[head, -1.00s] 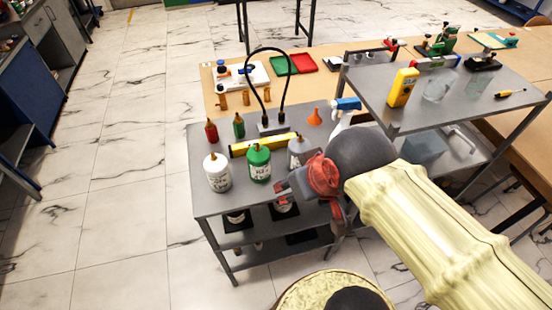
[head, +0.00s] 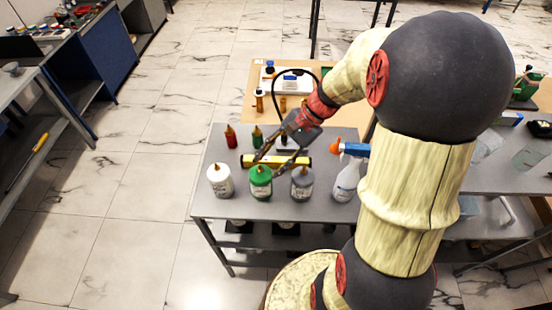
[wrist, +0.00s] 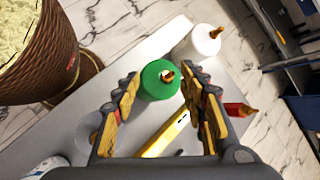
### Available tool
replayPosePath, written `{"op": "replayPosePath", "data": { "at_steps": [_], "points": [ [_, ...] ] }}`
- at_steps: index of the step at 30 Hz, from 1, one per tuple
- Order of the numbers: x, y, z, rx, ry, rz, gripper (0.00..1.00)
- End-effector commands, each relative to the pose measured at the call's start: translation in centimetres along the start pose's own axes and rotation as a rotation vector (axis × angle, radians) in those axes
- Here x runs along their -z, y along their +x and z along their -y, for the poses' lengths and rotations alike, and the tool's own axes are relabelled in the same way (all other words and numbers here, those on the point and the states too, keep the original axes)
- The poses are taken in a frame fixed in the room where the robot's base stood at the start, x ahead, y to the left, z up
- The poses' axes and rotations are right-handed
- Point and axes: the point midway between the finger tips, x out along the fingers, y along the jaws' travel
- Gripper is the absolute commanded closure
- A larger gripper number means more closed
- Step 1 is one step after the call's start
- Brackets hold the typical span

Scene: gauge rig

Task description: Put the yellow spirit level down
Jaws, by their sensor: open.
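The yellow spirit level (head: 303,162) lies on the grey table (head: 213,178), behind the row of bottles. My gripper (head: 272,164) is open above it, fingers pointing down toward the green-capped bottle (head: 260,183). In the wrist view the level (wrist: 168,133) runs diagonally below and between the open fingers of my gripper (wrist: 160,84), with nothing gripped. The green cap (wrist: 157,80) shows between the fingertips. My gripper hides part of the level in the head view.
A white bottle (head: 220,181) and a grey bottle (head: 302,184) flank the green one. Red (head: 231,137) and green (head: 257,138) small bottles stand behind. A spray bottle (head: 347,178) is at the right. The table's left front corner is clear.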

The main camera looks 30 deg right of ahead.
Motion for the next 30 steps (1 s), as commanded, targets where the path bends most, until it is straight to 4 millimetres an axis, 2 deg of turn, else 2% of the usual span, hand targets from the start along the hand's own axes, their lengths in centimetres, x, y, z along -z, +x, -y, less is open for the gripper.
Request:
{"op": "replayPosePath", "data": {
  "at_steps": [1, 9, 15, 21, 30],
  "points": [
    [1.6, 0.2, -0.1, 0.033, 0.083, 0.041, 0.58],
    [10.0, 0.7, -0.4, 0.256, 0.489, 0.244, 0.58],
    [14.9, 0.9, -1.6, 0.393, 0.696, 0.352, 0.58],
    [17.2, 1.2, -2.3, 0.459, 0.784, 0.401, 0.58],
    [17.0, 3.4, -1.0, 0.464, 0.793, 0.406, 0.58]
  ]
}}
